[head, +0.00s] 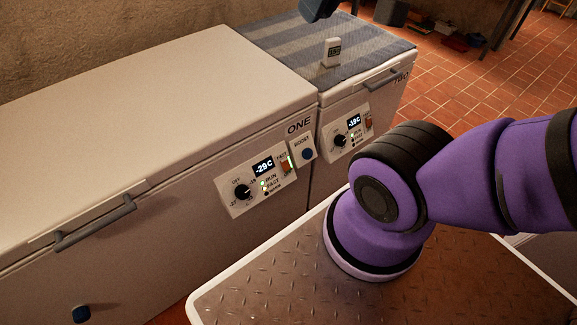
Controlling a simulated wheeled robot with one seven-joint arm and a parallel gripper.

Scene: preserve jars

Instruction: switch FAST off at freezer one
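Freezer one (150,100) is the large white chest freezer at left, lid shut, marked ONE. Its control panel (252,199) has a black knob (243,191), a display (264,167) reading -29C, and small lamps by RUN and FAST. At least one lamp glows green; they are too small to read surely. The orange-red FAST switch (286,165) sits at the panel's upper right, with a bright strip beside it. I cannot tell surely which way it is tipped. A BOOST box with a blue button (307,154) is right beside it. My gripper is not in view; my purple arm reaches out at right.
Freezer two (322,115), right of freezer one, has a similar panel reading about -18C. A striped cloth (290,42) and a small white display device (332,52) lie on its lid. A dark object (318,8) cuts the top edge. Freezer one's handle (95,222) sticks out.

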